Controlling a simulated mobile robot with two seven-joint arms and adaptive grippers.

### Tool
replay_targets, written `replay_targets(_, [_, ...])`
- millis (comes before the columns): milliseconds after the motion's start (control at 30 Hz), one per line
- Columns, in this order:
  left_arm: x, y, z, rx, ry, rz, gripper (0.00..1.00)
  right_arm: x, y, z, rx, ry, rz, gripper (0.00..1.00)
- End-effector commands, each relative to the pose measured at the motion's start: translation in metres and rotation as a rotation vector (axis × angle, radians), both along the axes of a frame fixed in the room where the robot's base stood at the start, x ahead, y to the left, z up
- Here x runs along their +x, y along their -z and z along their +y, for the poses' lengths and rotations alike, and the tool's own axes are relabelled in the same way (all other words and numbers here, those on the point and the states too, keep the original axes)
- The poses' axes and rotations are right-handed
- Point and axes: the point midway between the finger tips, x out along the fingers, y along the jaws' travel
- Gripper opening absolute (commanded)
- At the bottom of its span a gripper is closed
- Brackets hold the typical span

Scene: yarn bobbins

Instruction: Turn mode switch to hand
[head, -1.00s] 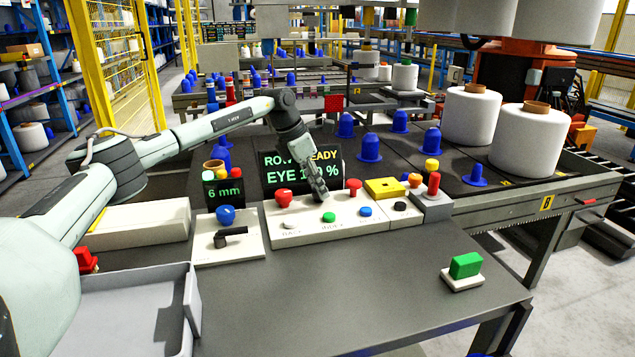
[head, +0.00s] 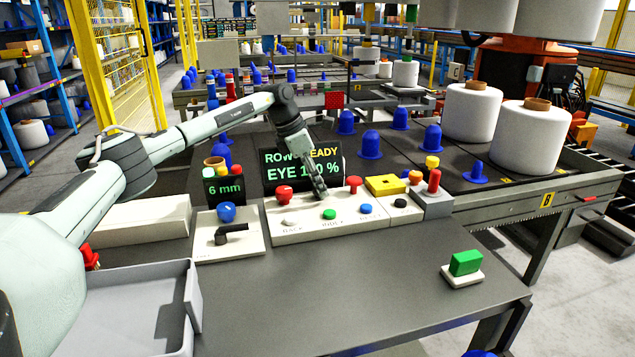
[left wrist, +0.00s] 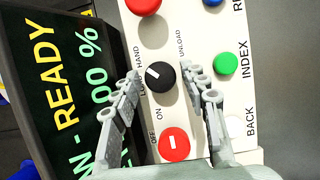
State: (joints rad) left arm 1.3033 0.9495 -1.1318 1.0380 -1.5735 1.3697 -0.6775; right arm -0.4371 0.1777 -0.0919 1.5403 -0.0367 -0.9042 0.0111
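The mode switch is a black round knob (left wrist: 161,77) with a white pointer mark, on the white control panel (left wrist: 158,115). In the left wrist view its mark points to the upper left. HAND shows left of the knob and UNLOAD to its upper right; another label at the left is partly covered by a finger. My left gripper (left wrist: 161,70) is open, with one finger on each side of the knob; contact cannot be told. In the head view my left gripper (head: 321,194) is over the panel and hides the knob. My right gripper is not in view.
A red ON/OFF switch (left wrist: 173,143) sits close by, between the fingers' lower parts. Green INDEX (head: 329,214) and blue (head: 365,209) buttons and a red mushroom button (head: 354,183) are near. The display (head: 302,172) stands just behind. The front tabletop (head: 340,275) is mostly clear.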

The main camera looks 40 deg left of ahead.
Motion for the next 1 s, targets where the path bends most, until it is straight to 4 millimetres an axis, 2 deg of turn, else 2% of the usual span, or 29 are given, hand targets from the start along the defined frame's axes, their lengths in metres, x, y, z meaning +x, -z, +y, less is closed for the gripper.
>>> replay_targets(300, [0.0,-0.001,0.0,-0.001,0.0,-0.001,0.53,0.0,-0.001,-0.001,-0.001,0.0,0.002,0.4])
replay_targets(433, [-0.002,-0.009,0.002,0.0,-0.001,-0.003,0.53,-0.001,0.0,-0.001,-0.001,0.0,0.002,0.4])
replay_targets(800, [-0.023,-0.078,0.021,0.0,-0.001,-0.005,0.53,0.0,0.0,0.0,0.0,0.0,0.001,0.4])
replay_targets(1000, [-0.032,-0.103,0.028,0.0,0.0,-0.001,0.53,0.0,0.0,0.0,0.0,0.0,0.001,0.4])
